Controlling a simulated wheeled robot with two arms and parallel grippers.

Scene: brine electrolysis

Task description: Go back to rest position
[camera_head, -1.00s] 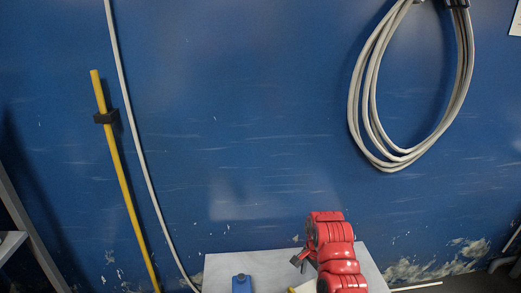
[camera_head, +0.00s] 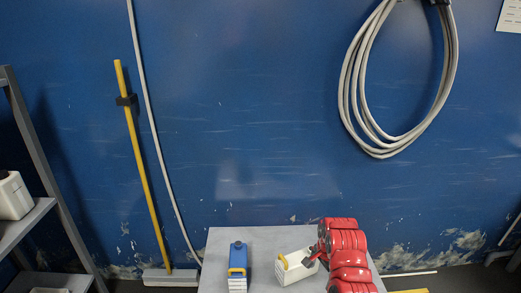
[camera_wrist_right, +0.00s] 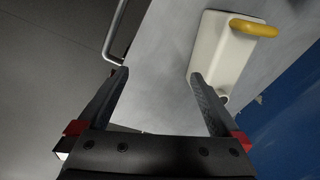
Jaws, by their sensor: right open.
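My right gripper (camera_head: 313,256) is at the end of my red arm, over the right part of a grey table. In the right wrist view its two fingers (camera_wrist_right: 158,76) are spread apart with nothing between them. My left gripper is not in view.
A blue container (camera_head: 237,262) is on the grey table (camera_head: 218,238). A shelf with a white container (camera_head: 12,195) stands at left. A yellow-handled broom (camera_head: 145,170) leans on the blue wall. A coiled cable (camera_head: 350,95) hangs there. A thin bar (camera_wrist_right: 115,35) shows near one finger.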

